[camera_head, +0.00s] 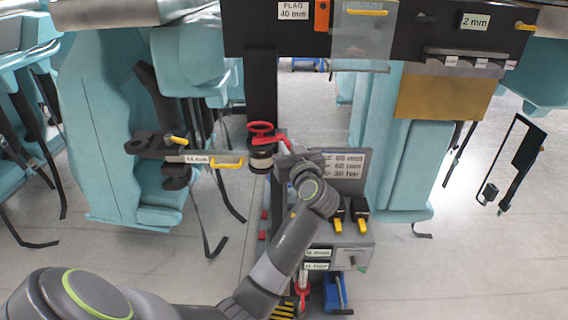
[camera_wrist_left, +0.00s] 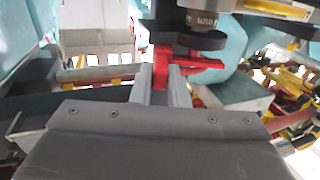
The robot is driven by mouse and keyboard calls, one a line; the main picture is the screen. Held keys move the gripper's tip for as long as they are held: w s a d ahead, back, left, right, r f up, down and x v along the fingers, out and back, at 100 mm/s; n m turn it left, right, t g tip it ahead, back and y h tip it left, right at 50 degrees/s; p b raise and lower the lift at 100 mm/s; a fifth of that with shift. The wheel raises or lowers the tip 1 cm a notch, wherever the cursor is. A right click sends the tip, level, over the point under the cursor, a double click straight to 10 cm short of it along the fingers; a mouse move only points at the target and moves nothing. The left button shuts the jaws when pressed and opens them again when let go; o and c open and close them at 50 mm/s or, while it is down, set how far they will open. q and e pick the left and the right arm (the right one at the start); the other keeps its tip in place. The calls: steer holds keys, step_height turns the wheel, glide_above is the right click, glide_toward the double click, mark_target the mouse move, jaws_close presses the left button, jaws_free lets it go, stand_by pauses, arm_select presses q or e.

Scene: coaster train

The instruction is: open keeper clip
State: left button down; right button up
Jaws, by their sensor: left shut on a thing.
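My left gripper (camera_head: 288,152) reaches up to the dark upright post in the middle of the head view. In the left wrist view its two fingers (camera_wrist_left: 163,84) are shut on a red piece (camera_wrist_left: 162,58), which seems to be the keeper clip. The red piece sits just below a dark round disc (camera_wrist_left: 202,40). In the head view a red part (camera_head: 281,137) shows at the fingertips, beside a black cylinder fitting (camera_head: 262,158) topped by a red handwheel (camera_head: 261,128). The wrist hides part of this area. My right gripper is not in view.
A labelled bar with a yellow handle (camera_head: 227,163) is left of the fitting. A grey panel with black-and-yellow handles (camera_head: 340,240) stands below right. Teal seats (camera_head: 110,130) flank both sides. A dark beam with a clear cover (camera_head: 362,38) runs across the top.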

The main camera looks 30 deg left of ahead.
arm_select(q)
steer(key=w+n+g+y+b, duration=0.1)
steer(key=n+g+b, duration=0.1)
steer(key=b, duration=0.1)
steer(key=w+d+n+g+y+b, duration=0.1)
steer(key=n+g+b, duration=0.1)
steer(key=g+b, duration=0.1)
steer(key=w+n+g+y+b, duration=0.1)
steer(key=g+b, duration=0.2)
steer(key=shift+d+n+y+b, duration=0.15)
steer(key=shift+n+y+b, duration=0.2)
steer(key=shift+n+y, duration=0.05)
steer(key=c, duration=1.4)
jaws_free()
